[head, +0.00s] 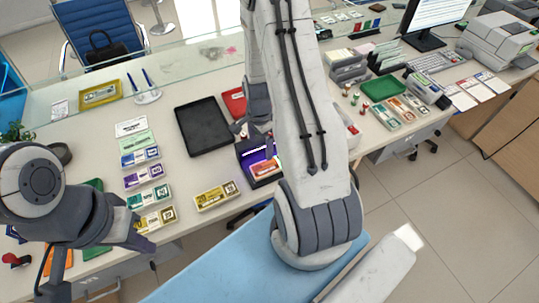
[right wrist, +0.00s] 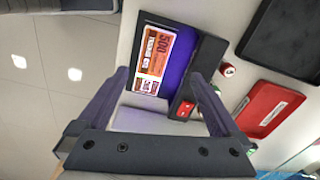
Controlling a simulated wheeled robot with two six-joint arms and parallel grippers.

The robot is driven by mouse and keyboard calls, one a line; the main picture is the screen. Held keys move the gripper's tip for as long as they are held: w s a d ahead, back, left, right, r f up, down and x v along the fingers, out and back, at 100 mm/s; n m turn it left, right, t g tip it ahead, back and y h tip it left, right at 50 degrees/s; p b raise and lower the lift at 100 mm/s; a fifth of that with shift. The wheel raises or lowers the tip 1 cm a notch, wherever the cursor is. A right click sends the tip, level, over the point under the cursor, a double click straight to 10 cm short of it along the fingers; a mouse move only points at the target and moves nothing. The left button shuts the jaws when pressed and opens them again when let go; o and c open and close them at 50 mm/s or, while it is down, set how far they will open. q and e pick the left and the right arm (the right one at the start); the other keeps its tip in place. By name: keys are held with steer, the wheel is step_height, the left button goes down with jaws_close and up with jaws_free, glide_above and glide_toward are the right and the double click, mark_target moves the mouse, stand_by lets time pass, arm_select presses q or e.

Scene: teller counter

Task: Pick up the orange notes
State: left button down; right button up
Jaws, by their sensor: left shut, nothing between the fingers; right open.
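The orange notes (head: 265,169) lie in a dark, purple-lit device on the counter. They also show in the right wrist view (right wrist: 155,52), face up and marked 500. My right gripper (right wrist: 160,78) is open and empty, its fingertips apart on either side of the device's near part, short of the notes. In the head view my right arm hides part of the device and most of that gripper. My left gripper (head: 145,243) is shut and empty at the lower left, near the stacked notes on the counter's front edge.
A black tray (head: 203,126) and a red item (head: 235,102) lie behind the device. Yellow notes (head: 216,195) lie to its left, with several note stacks (head: 143,178) beyond. A glass screen runs along the counter's back. A green tray (head: 384,88) stands at the right.

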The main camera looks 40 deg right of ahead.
steer(key=s+d+f+m, duration=0.1)
steer(key=d+f+m, duration=0.1)
steer(key=d, duration=0.1)
steer(key=p, duration=0.2)
glide_above(271, 165)
step_height(271, 165, down, 4)
steer(key=shift+a+f, duration=0.1)
steer(key=shift+f, duration=0.05)
steer(key=shift+s+f+p, duration=0.1)
steer(key=shift+f+p, duration=0.75)
steer(key=shift+f, duration=2.1)
steer(key=c, duration=1.5)
steer(key=shift+r, duration=0.1)
